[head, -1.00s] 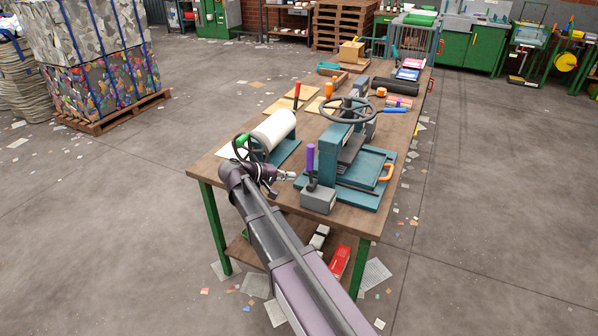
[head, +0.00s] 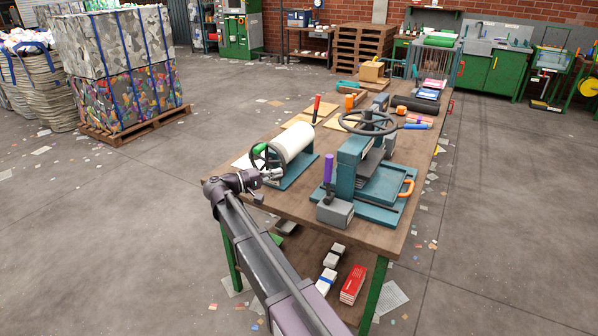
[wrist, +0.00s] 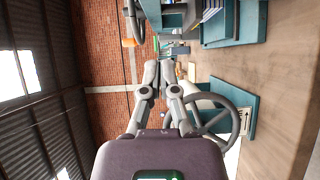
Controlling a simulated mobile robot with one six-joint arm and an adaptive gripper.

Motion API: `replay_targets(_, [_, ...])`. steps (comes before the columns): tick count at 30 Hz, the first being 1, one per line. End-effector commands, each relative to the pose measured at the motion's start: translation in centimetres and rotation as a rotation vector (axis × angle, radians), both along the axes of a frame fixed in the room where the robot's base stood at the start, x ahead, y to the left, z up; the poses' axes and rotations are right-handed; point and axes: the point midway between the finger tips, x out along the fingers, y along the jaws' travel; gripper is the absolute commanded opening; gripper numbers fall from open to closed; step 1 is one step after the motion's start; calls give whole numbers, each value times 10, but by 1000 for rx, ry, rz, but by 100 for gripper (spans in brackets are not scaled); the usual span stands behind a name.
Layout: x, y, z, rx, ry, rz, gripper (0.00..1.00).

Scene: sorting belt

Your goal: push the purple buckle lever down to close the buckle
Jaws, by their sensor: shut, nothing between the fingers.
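The purple buckle lever (head: 328,168) stands upright on a grey block (head: 335,212) at the near left corner of the teal press (head: 352,165) in the head view. My gripper (head: 279,173) is to the left of the lever, clearly apart from it, in front of the white roll. In the wrist view the gripper (wrist: 159,72) points forward with its fingers close together and nothing held between them. I cannot make out the lever in the wrist view.
The white roll (head: 293,141) on its teal stand, with a dark handwheel (wrist: 215,122), is close beside my gripper. The press's large handwheel (head: 368,122) and orange handle (head: 407,188) stick out. The wooden table (head: 290,202) has a bare strip along its front.

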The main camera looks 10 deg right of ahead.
Motion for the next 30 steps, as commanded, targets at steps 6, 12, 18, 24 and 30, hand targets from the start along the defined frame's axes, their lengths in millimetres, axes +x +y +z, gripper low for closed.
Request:
replay_targets(6, [5, -14, 0, 1, 0, -1, 0])
replay_targets(12, [14, -38, -1, 1, 0, -1, 0])
replay_targets(18, [25, -67, -1, 1, 0, -1, 0])
replay_targets(24, [33, -96, -2, 1, 0, -1, 0])
replay_targets(30, [21, -117, -2, 1, 0, 1, 0])
